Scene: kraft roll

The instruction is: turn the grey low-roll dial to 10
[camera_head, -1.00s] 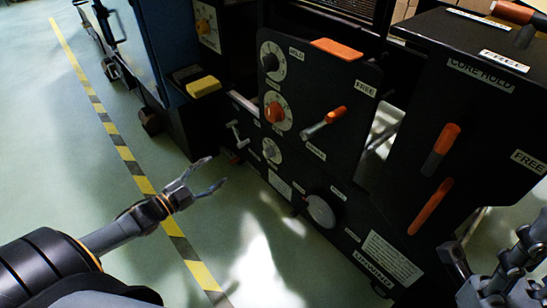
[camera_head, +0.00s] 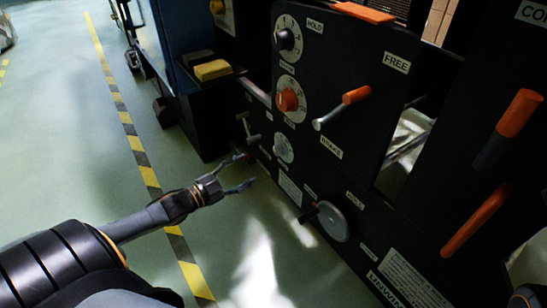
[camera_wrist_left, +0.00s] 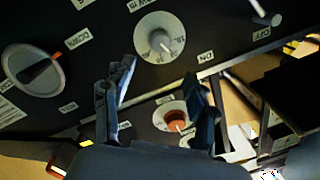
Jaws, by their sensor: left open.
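The grey dial (camera_head: 283,148), a pale numbered disc with a small grey knob, sits low on the black machine panel, below the orange-knobbed dial (camera_head: 289,99). In the left wrist view the grey dial (camera_wrist_left: 160,38) shows upside down at the top centre; its exact setting is hard to read. My left gripper (camera_head: 247,170) is open and empty, just left of and slightly below the grey dial, apart from it. In the left wrist view its fingers (camera_wrist_left: 158,100) are spread, with the orange-knobbed dial (camera_wrist_left: 175,117) seen between them.
A black-knobbed dial (camera_head: 287,38) is at the panel's top. An orange-tipped brake lever (camera_head: 342,108) sticks out to the right. A round grey disc (camera_head: 332,221) sits lower right, and a small metal handle (camera_head: 247,128) juts out left. Open floor lies left.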

